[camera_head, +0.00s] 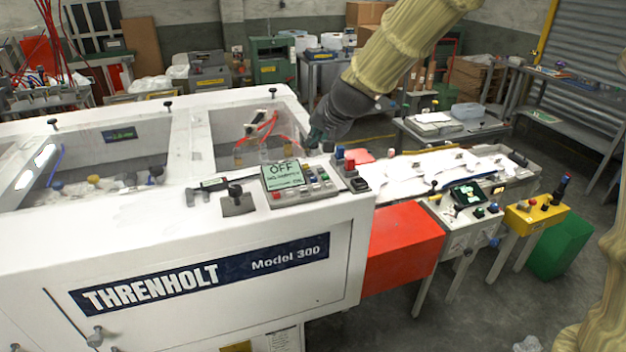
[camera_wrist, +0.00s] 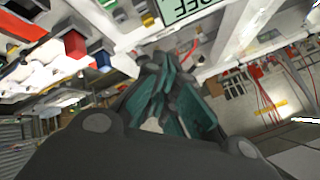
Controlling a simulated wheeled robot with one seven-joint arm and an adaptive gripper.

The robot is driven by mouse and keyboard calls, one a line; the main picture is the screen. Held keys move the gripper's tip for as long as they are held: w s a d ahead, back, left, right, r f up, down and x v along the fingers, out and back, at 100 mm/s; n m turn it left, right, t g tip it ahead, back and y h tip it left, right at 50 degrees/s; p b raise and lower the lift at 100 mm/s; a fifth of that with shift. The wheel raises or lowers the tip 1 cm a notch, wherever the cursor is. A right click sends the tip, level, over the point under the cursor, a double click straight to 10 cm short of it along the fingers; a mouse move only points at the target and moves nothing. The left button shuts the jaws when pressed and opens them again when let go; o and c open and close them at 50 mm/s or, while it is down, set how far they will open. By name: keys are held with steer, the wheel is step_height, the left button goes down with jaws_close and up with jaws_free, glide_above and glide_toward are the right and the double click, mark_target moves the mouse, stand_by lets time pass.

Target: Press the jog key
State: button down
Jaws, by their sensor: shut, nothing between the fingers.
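The control panel (camera_head: 272,204) sits on top of the white machine. Its screen (camera_head: 283,174) reads OFF in large letters, with smaller text too fine to read. Several small coloured keys (camera_head: 315,178) lie right of and below the screen; I cannot tell which is the jog key. My gripper (camera_head: 316,146) is shut and empty, behind and a little right of the panel, seemingly above the machine top and apart from the keys. In the wrist view my gripper (camera_wrist: 152,62) has its teal-padded fingers together. Part of the screen (camera_wrist: 188,8) shows at the top edge there.
A small box with red and blue buttons (camera_head: 346,163) stands right of the panel. A black knob (camera_head: 236,192) and a dark-handled tool (camera_head: 208,186) are to its left. Red tubing (camera_head: 262,128) rises from an open bay behind. A white-covered conveyor (camera_head: 430,167) extends right.

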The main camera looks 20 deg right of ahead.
steer(key=f, duration=0.1)
steer(key=b, duration=0.4)
glide_above(317, 181)
steer(key=w, duration=0.1)
steer(key=f, duration=0.5)
steer(key=shift+d, duration=0.2)
steer(key=shift+f+b, duration=0.55)
steer(key=shift+f, duration=0.4)
steer(key=shift+r, duration=0.1)
steer(key=shift+f, duration=0.2)
steer(key=shift+f+b, duration=0.25)
steer(key=shift+b, duration=0.05)
